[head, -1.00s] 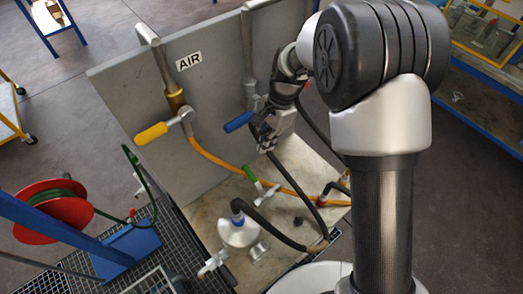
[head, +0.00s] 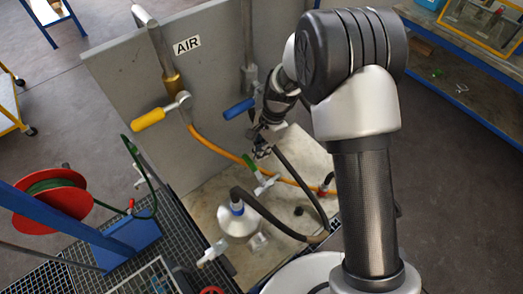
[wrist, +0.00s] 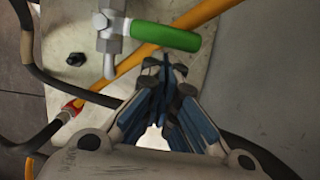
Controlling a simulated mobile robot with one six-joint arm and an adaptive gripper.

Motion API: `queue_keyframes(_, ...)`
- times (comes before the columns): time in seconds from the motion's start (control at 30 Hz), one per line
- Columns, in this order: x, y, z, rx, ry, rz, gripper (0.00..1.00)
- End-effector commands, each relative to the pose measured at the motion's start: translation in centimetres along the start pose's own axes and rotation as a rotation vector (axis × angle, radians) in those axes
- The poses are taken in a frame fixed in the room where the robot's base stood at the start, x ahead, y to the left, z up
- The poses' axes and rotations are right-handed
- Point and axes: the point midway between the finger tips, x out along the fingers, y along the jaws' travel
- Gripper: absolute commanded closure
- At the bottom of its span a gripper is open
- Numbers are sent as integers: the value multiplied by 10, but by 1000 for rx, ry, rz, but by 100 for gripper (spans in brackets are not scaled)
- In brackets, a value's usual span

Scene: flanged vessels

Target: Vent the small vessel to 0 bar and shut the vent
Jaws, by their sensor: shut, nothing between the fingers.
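The small white vessel (head: 238,220) stands on the pale bench plate, with a dark hose joined to its blue-collared top. A light-coloured valve or fitting (head: 212,253) sits at its lower left. A small round fitting, possibly a gauge (head: 259,243), is at its right; no reading is legible. A valve with a green handle (head: 250,163) is behind the vessel, and the green handle (wrist: 165,37) is large in the wrist view. My gripper (head: 262,150) is just right of this handle. In the wrist view its shut, empty fingertips (wrist: 166,73) are just below the handle, apparently apart from it.
An orange hose (head: 215,145) and dark hoses (head: 290,178) cross near my gripper. The grey panel marked AIR (head: 220,85) stands behind, with a yellow-handled valve (head: 150,118) and a blue-handled valve (head: 238,109). A red hose reel (head: 55,195) is at left.

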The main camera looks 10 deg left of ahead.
Motion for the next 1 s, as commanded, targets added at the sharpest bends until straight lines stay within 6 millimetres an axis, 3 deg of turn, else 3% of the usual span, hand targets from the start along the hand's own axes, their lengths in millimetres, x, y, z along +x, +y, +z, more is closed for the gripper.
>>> queue_keyframes(0.17,2,-3,15,-87,-1,23,100)
queue_keyframes(0.63,2,-3,18,-91,-6,27,100)
queue_keyframes(0.77,2,-2,15,-73,-6,23,100)
queue_keyframes(0.9,0,1,-1,12,-4,-1,100)
queue_keyframes(1.0,-22,-1,1,2,-2,-3,100)
